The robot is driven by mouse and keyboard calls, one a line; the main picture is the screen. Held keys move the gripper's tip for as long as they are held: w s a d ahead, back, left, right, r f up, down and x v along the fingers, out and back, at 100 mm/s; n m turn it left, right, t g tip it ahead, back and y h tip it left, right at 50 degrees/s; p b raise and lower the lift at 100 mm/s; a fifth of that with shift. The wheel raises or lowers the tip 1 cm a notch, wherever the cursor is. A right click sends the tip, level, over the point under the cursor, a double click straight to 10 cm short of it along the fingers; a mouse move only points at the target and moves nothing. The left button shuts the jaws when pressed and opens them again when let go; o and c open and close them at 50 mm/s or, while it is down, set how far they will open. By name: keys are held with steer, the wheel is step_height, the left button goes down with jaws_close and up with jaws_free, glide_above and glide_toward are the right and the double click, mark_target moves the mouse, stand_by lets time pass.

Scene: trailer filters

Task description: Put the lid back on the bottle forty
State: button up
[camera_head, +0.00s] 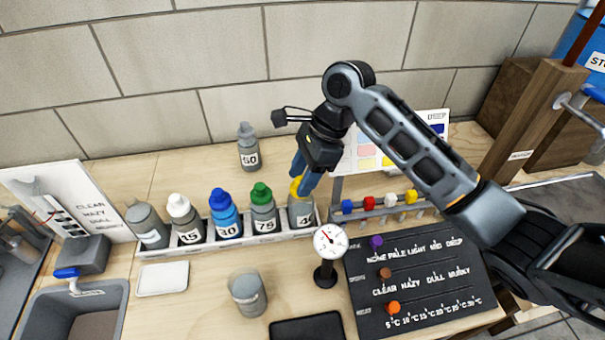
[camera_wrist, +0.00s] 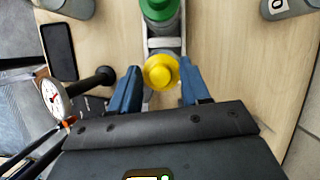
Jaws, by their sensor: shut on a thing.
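The bottle forty (camera_head: 301,214) is a grey bottle marked 40, upright at the right end of the white rack. The yellow lid (camera_head: 296,187) is at its mouth; whether it is fully seated I cannot tell. My gripper (camera_head: 303,178) is over this bottle, its blue fingers pointing down and shut on the yellow lid. In the wrist view the lid (camera_wrist: 160,72) lies between the blue fingertips (camera_wrist: 160,82) and hides most of the bottle below.
Green-lidded (camera_head: 262,208), blue-lidded (camera_head: 224,213) and white-lidded (camera_head: 184,217) bottles stand left in the rack (camera_head: 162,252). A round gauge (camera_head: 330,242) stands close in front on the right. A grey cup (camera_head: 247,292) and another bottle (camera_head: 248,150) stand nearby.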

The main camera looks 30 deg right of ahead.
steer(key=shift+f, duration=0.1)
stand_by(0.6)
steer(key=o, duration=1.5)
steer(key=shift+r, duration=3.5)
jaws_close()
